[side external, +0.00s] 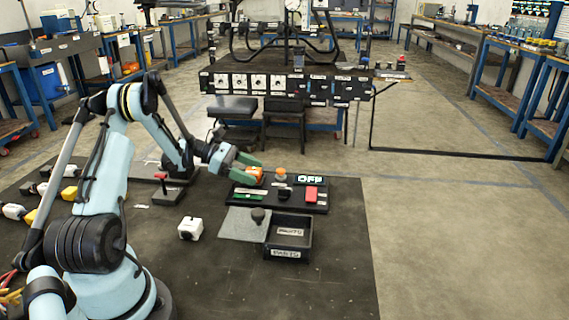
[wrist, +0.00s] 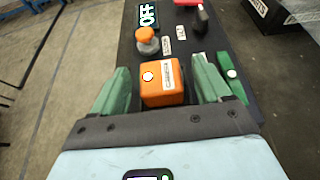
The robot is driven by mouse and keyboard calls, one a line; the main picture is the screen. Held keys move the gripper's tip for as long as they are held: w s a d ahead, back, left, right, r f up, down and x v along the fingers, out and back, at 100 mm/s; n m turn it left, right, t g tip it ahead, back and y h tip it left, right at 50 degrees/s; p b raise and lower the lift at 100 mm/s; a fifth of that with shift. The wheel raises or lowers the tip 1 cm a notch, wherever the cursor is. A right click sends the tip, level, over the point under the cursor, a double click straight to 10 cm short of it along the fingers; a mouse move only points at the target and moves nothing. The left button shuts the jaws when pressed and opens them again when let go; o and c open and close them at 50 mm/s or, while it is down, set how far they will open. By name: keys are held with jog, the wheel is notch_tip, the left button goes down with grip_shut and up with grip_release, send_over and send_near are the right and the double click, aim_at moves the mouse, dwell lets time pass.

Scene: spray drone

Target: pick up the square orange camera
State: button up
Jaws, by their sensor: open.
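The square orange camera (wrist: 163,84) sits on a dark panel, with a round light lens and a white label on its top face. It shows partly in the side external view (side external: 255,173), between the green fingers. My gripper (wrist: 158,88) is open, with one green finger on each side of the camera. In the wrist view a gap shows on the left of the camera and a smaller one on the right. My gripper (side external: 247,168) reaches in from the left in the side external view. The camera's lower part is hidden there.
On the panel (side external: 270,206) stand an orange-topped knob (wrist: 146,38), an "OFF" display (wrist: 147,14), a red block (side external: 311,193) and a green part (wrist: 232,75). A black "PARTS" bin (side external: 290,247) is in front.

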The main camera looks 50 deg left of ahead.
jog(key=shift+w+d+f, duration=0.15)
jog(key=shift+w+d, duration=0.05)
jog(key=shift+d, duration=0.05)
jog(key=shift+c, duration=0.4)
jog(key=c, duration=1)
